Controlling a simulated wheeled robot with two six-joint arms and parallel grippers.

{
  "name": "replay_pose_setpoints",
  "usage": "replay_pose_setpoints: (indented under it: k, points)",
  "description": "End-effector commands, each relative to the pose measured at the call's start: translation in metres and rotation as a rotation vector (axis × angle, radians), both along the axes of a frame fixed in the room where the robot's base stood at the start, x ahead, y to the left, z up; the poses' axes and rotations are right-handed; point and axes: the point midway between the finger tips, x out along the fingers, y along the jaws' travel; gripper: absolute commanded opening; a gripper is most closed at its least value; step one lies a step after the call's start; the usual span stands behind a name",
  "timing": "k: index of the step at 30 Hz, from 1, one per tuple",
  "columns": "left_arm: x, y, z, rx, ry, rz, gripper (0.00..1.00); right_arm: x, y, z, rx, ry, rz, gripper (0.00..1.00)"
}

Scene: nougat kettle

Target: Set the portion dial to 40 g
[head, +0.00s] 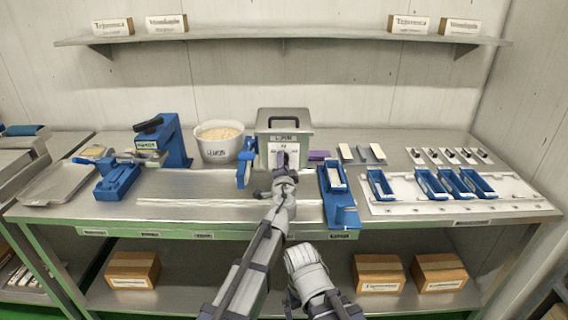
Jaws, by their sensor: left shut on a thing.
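A white bowl of pale grains (218,153) and a blue lever (245,163) stand left of the unit. A blue holder (341,210) stands right of my left arm. Blue trays (430,185) sit on a white board at right. A shelf (230,35) runs above.

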Motion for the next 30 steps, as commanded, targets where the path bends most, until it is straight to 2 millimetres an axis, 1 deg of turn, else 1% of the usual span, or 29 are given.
replay_pose_setpoints:
  k: [6, 15, 21, 30]
  points:
    - [-0.0010, 0.0005, -0.0003, -0.202, 0.000, 0.001, 0.00, 0.0000, 0.0000, -0.0002, 0.000, 0.000, 0.000, 1.00]
    - [-0.0011, 0.0007, -0.0002, -0.439, 0.000, 0.001, 0.00, 0.0000, 0.0000, -0.0001, 0.000, 0.000, 0.000, 1.00]
    - [-0.0012, 0.0008, -0.0002, -0.545, 0.000, 0.001, 0.00, 0.0000, 0.0000, -0.0001, 0.000, 0.000, 0.000, 1.00]
    - [-0.0014, 0.0008, -0.0002, -0.624, 0.000, 0.001, 0.00, 0.0000, 0.0000, -0.0001, 0.000, 0.000, 0.000, 1.00]
